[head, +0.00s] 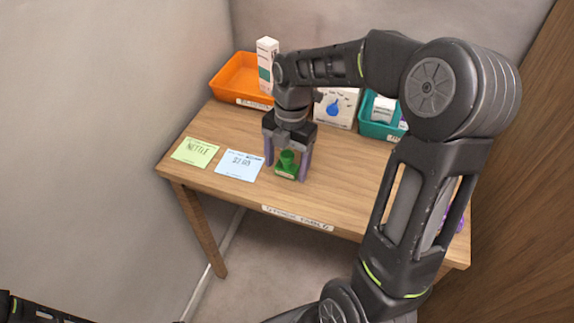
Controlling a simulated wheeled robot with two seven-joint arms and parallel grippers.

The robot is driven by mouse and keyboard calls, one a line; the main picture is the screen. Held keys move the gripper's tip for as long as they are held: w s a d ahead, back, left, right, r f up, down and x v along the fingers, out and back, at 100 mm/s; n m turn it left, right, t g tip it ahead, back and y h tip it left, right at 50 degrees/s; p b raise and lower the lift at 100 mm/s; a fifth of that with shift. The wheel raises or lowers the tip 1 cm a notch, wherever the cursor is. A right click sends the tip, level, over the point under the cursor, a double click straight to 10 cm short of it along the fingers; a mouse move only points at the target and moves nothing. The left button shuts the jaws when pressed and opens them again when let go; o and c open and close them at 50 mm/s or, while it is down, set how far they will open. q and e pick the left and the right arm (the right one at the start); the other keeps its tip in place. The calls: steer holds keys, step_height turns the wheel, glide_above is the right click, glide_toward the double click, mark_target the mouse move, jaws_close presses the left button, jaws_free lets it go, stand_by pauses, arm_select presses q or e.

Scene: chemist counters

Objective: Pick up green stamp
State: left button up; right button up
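The green stamp (287,164) stands upright on the wooden table, near its front edge and right of the blue card. My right gripper (287,172) points down over it from above. Its two purple-grey fingers are spread, one on each side of the stamp, and the stamp's knob shows between them. I see a gap at the left finger; whether the right finger touches the stamp is hard to tell. Of my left arm only a dark part shows at the bottom left corner; its gripper is out of view.
A green card (195,151) reading NETTLE and a blue card (239,165) lie left of the stamp. Behind stand an orange bin (236,80), a tall white box (266,62), a white sign (338,107) and a teal bin (377,129). My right arm hides much of the table's right side.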

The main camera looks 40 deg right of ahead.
mark_target(286, 155)
steer(key=c, duration=1.3)
steer(key=shift+r, duration=0.15)
step_height(286, 155, up, 10)
steer(key=shift+f, duration=0.1)
